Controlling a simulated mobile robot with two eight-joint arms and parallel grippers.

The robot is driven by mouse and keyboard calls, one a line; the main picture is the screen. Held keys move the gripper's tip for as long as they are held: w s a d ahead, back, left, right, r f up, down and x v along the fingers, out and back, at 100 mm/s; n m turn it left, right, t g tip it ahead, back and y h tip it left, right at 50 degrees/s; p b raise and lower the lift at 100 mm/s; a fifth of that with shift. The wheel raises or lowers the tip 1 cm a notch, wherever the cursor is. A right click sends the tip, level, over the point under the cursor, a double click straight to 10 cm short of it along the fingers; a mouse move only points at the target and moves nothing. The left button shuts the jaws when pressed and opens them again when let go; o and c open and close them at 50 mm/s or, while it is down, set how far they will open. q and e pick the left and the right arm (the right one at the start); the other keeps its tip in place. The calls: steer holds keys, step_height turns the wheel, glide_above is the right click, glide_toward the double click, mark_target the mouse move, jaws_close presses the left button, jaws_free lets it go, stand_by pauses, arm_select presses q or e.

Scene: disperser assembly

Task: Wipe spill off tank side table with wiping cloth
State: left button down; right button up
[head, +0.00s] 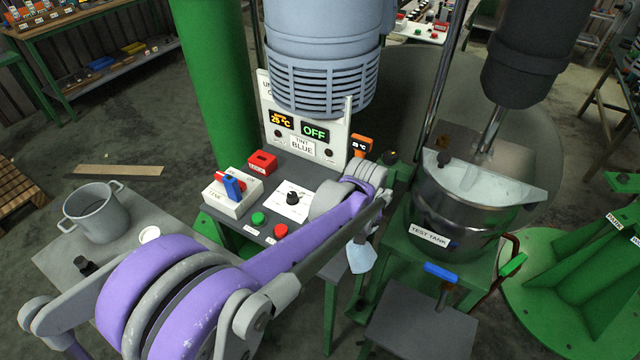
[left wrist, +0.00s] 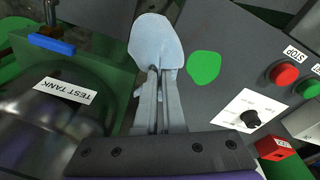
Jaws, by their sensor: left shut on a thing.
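My left gripper (left wrist: 158,82) is shut on a light blue wiping cloth (left wrist: 155,42), which sticks out beyond the fingertips. The cloth also shows in the head view (head: 361,257), hanging below the end of my left arm. A bright green spill (left wrist: 203,67) lies on the dark grey tabletop (left wrist: 215,100), just right of the cloth in the left wrist view. I cannot tell how high the cloth is above the tabletop. In the head view my arm hides the spill. My right gripper is not in view.
The same tabletop carries a dial (left wrist: 250,118), a red stop button (left wrist: 285,75) and a red box (head: 262,162). The metal test tank (head: 460,210) stands right of my arm. A small dark table with a blue-handled tool (head: 440,270) is in front. A pot (head: 97,210) stands left.

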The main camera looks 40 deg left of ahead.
arm_select(q)
steer(key=s+a+r+n+p, duration=0.1)
steer(key=s+a+r+n, duration=0.1)
steer(key=a+r+n, duration=0.25)
steer(key=w+a+n+g, duration=0.1)
steer(key=w+a+n, duration=0.2)
steer(key=a+n, duration=0.7)
steer(key=shift+n, duration=0.45)
steer(key=f+b, duration=0.1)
steer(key=f, duration=0.1)
steer(key=d+f+b, duration=0.1)
steer(key=f+b, duration=0.1)
steer(key=f, duration=0.1)
steer(key=f+b, duration=0.1)
steer(key=f, duration=0.1)
steer(key=shift+s+d+f, duration=0.1)
steer(key=shift+d+f, duration=0.1)
steer(key=shift+f, duration=0.15)
steer(key=shift+r, duration=0.1)
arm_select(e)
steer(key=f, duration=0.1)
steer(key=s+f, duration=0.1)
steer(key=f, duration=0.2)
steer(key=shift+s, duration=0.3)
arm_select(q)
steer(key=c, duration=1.2)
jaws_free()
steer(key=o, duration=1.2)
